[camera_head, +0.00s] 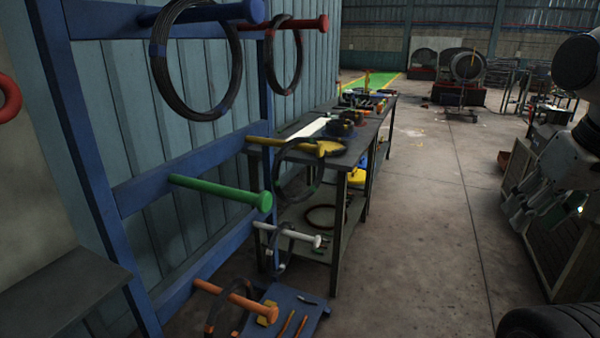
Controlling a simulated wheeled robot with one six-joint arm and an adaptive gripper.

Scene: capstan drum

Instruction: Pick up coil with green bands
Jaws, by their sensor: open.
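I cannot make out green bands for sure on any coil. The green peg (222,193) on the blue rack is bare. A dark coil (238,66) with blue bands hangs on the blue peg. Smaller coils hang on the white peg (290,235) and the orange peg (235,295). My gripper (534,217) is at the right, open and empty, far from the rack.
A dark workbench (338,168) with tools stands behind the rack, with a reddish coil (323,216) on its lower shelf. A low blue stand (290,297) with tools is by the orange peg. The concrete floor (430,220) in the middle is clear. A crate (556,240) stands at the right.

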